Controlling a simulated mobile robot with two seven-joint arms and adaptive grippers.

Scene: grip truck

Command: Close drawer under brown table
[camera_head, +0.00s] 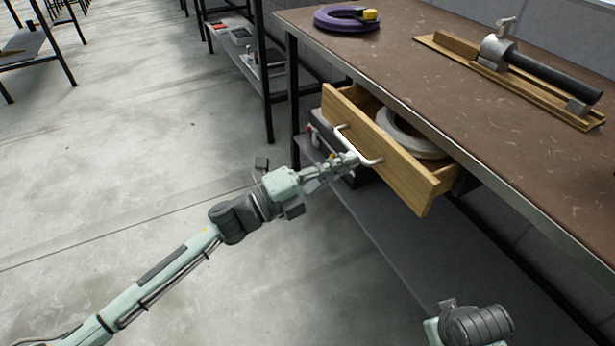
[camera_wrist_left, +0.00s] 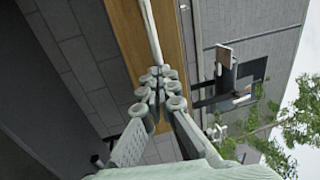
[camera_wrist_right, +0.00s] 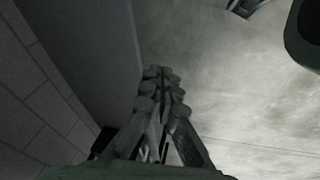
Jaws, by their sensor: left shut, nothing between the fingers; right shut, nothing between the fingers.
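The wooden drawer (camera_head: 408,172) under the brown table (camera_head: 440,95) stands pulled out, with a coil of grey hose or cable (camera_head: 408,137) inside. Its white bar handle (camera_head: 358,148) is on the front face. My left gripper (camera_head: 352,160) is shut and empty at the drawer front, close by the handle. In the left wrist view the fingertips (camera_wrist_left: 160,88) are in front of the wooden face, with the handle (camera_wrist_left: 151,30) just beyond them. Whether they touch cannot be told. My right gripper (camera_wrist_right: 162,85) is shut and empty, low beside a grey surface; its fingers are out of the head view.
A purple coil (camera_head: 345,18) with a yellow item and a wooden board with a metal tool (camera_head: 510,70) lie on the tabletop. A grey lower shelf (camera_head: 400,240) runs below the drawer. The concrete floor (camera_head: 130,150) to the left is mostly clear.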

